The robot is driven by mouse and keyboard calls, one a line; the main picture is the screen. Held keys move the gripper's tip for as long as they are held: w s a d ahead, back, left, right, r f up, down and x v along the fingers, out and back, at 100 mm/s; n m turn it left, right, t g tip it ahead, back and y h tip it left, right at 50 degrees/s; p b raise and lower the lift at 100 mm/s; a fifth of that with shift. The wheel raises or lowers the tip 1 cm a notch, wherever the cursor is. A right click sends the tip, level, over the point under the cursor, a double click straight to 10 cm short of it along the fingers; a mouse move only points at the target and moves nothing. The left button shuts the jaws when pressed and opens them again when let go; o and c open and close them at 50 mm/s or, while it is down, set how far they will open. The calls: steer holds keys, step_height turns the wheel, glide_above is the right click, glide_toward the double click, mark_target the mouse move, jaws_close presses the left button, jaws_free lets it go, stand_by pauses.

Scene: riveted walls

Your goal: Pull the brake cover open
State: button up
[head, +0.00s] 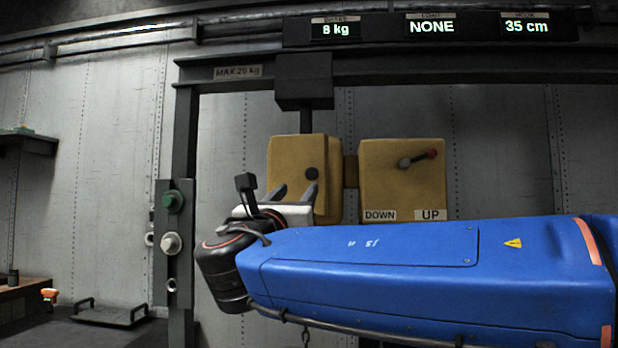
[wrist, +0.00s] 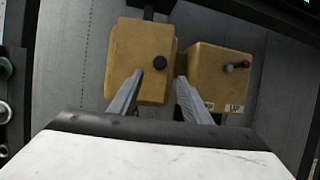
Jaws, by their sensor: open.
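The brake cover (head: 290,160) appears to be the front of the left yellow box, with a dark round knob (head: 312,173) near its right edge. In the wrist view the cover (wrist: 135,52) fills the upper middle, and its knob (wrist: 171,68) is at the right. A strip of yellow shows beyond its right edge in the head view; I cannot tell whether the cover is ajar. My gripper (head: 293,191) is open and points at the lower part of the cover. In the wrist view my fingers (wrist: 160,80) are apart, the knob just above and between the tips, with nothing held.
A second yellow box (head: 402,165), right of the cover, has a red-tipped lever (head: 418,158) and DOWN and UP labels. A dark post (head: 184,150) with green and white buttons stands left. A beam with displays reading 8 kg, NONE and 35 cm runs above.

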mark_target(311, 174)
steer(key=x, duration=1.1)
steer(key=shift+w+d+r, duration=0.1)
steer(key=shift+w+d, duration=0.05)
jaws_close()
